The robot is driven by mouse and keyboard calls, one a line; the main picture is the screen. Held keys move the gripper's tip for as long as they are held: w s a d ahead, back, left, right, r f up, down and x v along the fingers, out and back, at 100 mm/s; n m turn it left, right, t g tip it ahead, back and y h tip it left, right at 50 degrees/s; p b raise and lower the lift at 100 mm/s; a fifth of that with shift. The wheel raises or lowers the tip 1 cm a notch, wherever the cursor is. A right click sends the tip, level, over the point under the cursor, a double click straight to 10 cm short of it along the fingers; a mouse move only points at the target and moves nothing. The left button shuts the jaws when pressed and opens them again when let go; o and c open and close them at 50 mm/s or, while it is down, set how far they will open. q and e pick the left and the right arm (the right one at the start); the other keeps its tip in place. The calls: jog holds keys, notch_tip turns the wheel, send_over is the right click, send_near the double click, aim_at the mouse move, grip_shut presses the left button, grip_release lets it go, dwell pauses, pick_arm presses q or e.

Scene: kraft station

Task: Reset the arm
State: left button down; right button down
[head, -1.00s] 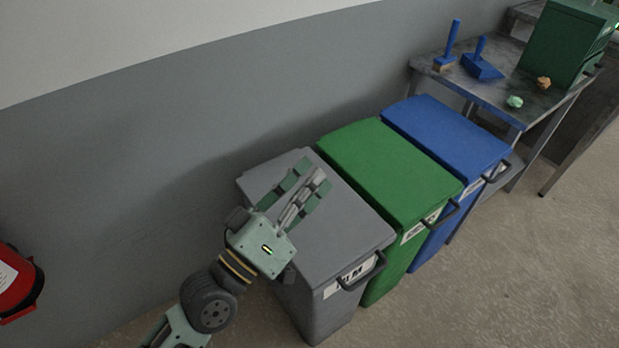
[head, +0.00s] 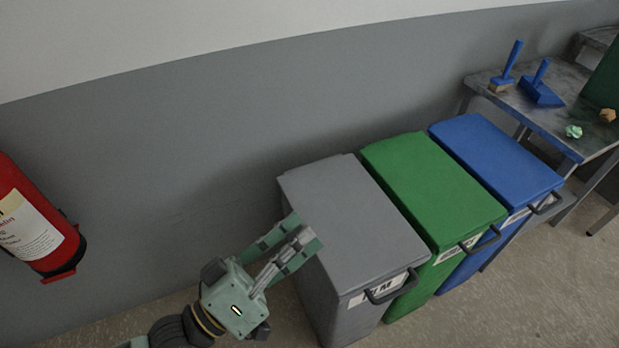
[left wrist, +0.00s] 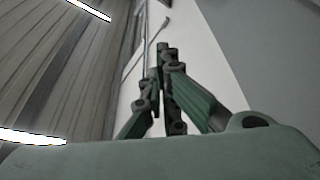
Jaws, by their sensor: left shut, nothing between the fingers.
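My left gripper (head: 303,230) reaches in from the bottom left in the head view, in front of the left edge of the grey bin (head: 355,210). Its fingers are shut with nothing between them. In the left wrist view the fingers (left wrist: 163,50) come together at the tips, with wall and ceiling behind them. I cannot tell whether the gripper touches the bin. My right gripper is not in view.
A green bin (head: 430,185) and a blue bin (head: 495,155) stand right of the grey one, all lids closed. A metal table (head: 545,115) holds a blue brush (head: 511,63), a dustpan (head: 542,90) and crumpled scraps. A fire extinguisher (head: 30,225) is at left.

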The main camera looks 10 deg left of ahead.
pick_arm(q)
jog(key=w+a+f+m+g+y, duration=0.1)
jog(key=w+a+f+y, duration=0.25)
jog(key=f, duration=0.75)
jog(key=w+a+f+g+y, duration=0.1)
jog(key=w+a+f+y, duration=0.25)
jog(key=f, duration=0.85)
jog(key=s+a+f+g+y+p, duration=0.1)
jog(key=s+a+f+y, duration=0.15)
jog(key=f, duration=0.65)
jog(key=s+a+f+g+y, duration=0.15)
jog(key=a+f, duration=0.25)
jog(key=f, duration=0.4)
jog(key=s+a+f+g+y, duration=0.1)
jog(key=s+a+f+g, duration=0.15)
jog(key=f, duration=0.25)
jog(key=s+a+f+g, duration=0.1)
jog(key=s+f, duration=0.3)
jog(key=f, duration=0.2)
jog(key=s+f+g+y, duration=0.1)
jog(key=s+f+g, duration=0.2)
jog(key=s, duration=0.9)
jog(key=s+f+m+g+y+p, duration=0.1)
jog(key=s+f+g, duration=0.2)
jog(key=s+f, duration=0.7)
jog(key=s, duration=0.2)
jog(key=shift+s+d+m+g, duration=0.3)
jog(key=shift+s+d+g, duration=0.05)
jog(key=shift+s+g, duration=0.05)
